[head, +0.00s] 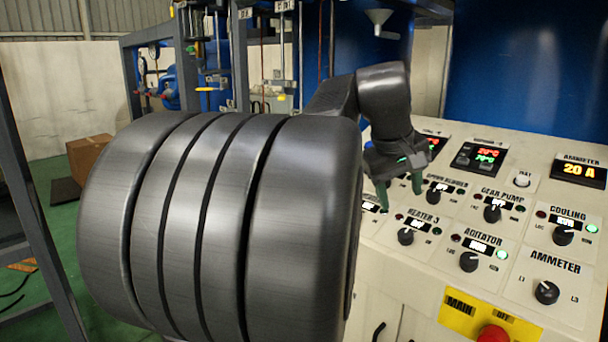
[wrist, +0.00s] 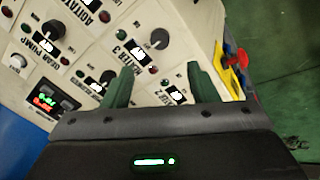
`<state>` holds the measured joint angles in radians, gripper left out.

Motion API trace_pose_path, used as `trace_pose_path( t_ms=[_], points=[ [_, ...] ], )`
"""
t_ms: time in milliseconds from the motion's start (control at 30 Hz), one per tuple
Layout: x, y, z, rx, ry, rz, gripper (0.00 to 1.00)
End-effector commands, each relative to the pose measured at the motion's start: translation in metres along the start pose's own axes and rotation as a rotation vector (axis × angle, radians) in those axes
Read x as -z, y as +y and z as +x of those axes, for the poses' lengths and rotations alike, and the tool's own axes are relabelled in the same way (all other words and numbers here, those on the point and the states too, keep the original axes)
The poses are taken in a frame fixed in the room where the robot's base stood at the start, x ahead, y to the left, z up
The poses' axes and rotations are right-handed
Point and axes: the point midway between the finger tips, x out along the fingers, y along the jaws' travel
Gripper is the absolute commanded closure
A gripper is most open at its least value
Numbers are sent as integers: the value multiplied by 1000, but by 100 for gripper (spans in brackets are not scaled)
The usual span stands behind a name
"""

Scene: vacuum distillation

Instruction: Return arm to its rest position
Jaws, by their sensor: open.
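My gripper (head: 401,186) is in the middle right of the head view, with its green fingers pointing down in front of the control panel (head: 590,285). In the wrist view, the two green fingers of my gripper (wrist: 158,84) stand apart with nothing between them. The HEATER 3 knob (head: 405,236) lies just below the fingers in the head view, and it also shows beyond the fingertips in the wrist view (wrist: 159,39). I cannot tell the exact gap between fingertips and panel. My large dark arm link covers the left middle of the head view and hides part of the panel.
The AGITATOR (head: 468,261), GEAR PUMP (head: 492,213) and COOLING (head: 563,235) knobs stick out of the panel. A red button (head: 493,333) sits at the bottom edge. A cardboard box (head: 90,157) stands at left. Green floor (wrist: 270,35) is clear beside the panel.

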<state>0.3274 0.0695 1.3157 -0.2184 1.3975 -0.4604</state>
Motion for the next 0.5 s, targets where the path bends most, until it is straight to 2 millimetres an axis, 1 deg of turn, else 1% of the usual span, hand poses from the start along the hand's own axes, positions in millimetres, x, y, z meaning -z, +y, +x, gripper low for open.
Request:
trace_pose_path(
  t_ms=[33,300,500],
  points=[
    [-1,0,10,2,-4,0,47],
    [-1,0,64,3,-5,1,47],
    [-1,0,98,3,-5,1,47]
  ],
)
